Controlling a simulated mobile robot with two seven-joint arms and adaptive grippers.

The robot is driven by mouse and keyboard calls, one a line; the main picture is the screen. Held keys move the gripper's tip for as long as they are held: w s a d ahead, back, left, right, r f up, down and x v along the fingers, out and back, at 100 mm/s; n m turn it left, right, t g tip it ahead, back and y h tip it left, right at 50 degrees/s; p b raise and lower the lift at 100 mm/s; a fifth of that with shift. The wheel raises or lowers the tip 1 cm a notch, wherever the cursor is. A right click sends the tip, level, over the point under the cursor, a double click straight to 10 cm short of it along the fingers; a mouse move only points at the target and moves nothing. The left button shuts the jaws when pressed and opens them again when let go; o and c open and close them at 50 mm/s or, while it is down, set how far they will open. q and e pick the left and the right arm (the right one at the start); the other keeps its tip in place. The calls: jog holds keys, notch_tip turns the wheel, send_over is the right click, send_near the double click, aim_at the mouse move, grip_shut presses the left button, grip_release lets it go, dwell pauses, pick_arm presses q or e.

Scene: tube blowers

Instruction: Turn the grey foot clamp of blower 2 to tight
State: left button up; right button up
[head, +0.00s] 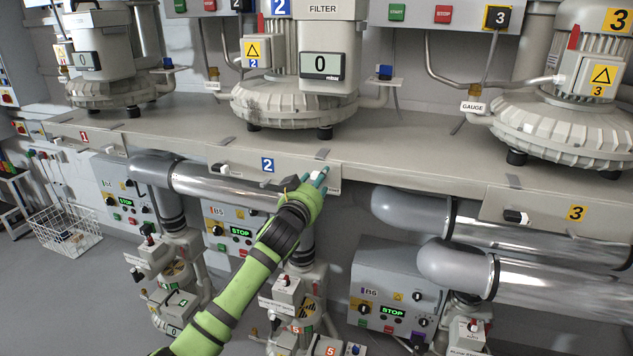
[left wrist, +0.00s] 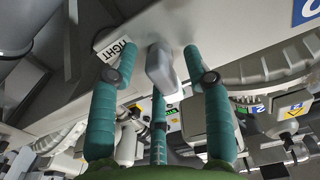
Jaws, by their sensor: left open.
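The foot clamp of blower 2 shows as a pale grey lever (left wrist: 163,72) in the left wrist view, on the pale panel under the bench edge. A white label (left wrist: 118,50), partly cut by a finger and reading "IGHT", is beside it. My left gripper (left wrist: 165,85) is open, with teal fingers on both sides of the lever and one below; I cannot tell whether any touches it. In the head view the left gripper (head: 316,178) is at the panel, right of the blue 2 sign (head: 267,165), and its fingers mostly hide the lever. My right gripper is not in view.
Blower 2 (head: 290,103) stands on the bench (head: 400,150) above the gripper. A black and white knob (head: 219,168) is left on the same panel. Shiny pipes (head: 225,187) and control box B5 (head: 225,228) are below. Blower 3 (head: 565,125) stands to the right.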

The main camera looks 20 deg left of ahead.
pick_arm(q)
grip_shut()
jog(key=m+p, duration=0.1)
jog(key=m, duration=0.2)
jog(key=shift+d+m, duration=0.15)
jog(key=shift+m, duration=0.25)
jog(key=m+p, duration=0.1)
jog(key=m, duration=0.3)
jog(key=m+p, duration=0.1)
jog(key=m, duration=0.3)
jog(key=f+m+p, duration=0.1)
jog(key=m, duration=0.4)
jog(key=shift+m, duration=0.4)
